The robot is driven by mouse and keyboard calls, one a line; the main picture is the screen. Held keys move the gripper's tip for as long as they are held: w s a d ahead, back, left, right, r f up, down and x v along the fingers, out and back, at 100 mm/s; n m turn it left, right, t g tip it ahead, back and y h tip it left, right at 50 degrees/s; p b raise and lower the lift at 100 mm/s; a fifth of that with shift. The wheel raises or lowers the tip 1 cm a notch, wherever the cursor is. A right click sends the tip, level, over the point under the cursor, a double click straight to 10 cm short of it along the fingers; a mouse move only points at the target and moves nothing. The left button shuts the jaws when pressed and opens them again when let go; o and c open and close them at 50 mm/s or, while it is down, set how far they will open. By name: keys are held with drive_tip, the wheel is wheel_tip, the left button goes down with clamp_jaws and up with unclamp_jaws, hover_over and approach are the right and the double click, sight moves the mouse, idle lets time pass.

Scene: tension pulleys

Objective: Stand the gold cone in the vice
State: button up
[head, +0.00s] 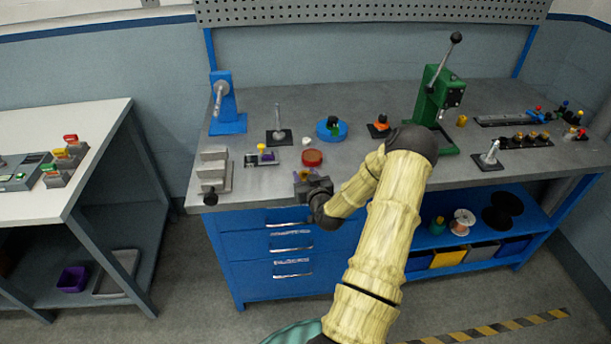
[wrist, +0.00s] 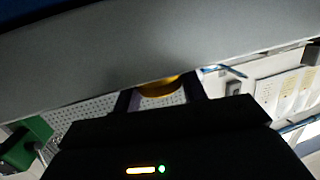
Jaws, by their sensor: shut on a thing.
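My gripper (head: 304,176) is at the front edge of the bench, low over its top, right of the vice. In the wrist view its two dark fingers (wrist: 158,92) are shut on a rounded gold piece, which I take to be the gold cone (wrist: 158,88). Only part of the piece shows, so its full shape and tilt are hidden. The vice looks to be the grey stepped block with a dark knob (head: 214,168) at the bench's left front. It stands apart from my gripper, and I cannot see anything held in it.
Behind stand a blue stand (head: 226,112), a blue round base (head: 332,134) and a green press (head: 433,100). Blue drawers (head: 290,246) are below the front edge.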

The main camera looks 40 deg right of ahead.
drive_tip(key=shift+f+b, duration=0.25)
drive_tip(key=shift+b, duration=0.05)
drive_tip(key=o, duration=1)
drive_tip(key=shift+r, duration=0.1)
drive_tip(key=shift+p, duration=0.45)
drive_tip(key=p+v, duration=0.2)
drive_tip(key=v, duration=1.5)
drive_tip(key=shift+a, duration=0.25)
drive_tip(key=shift+s, duration=0.1)
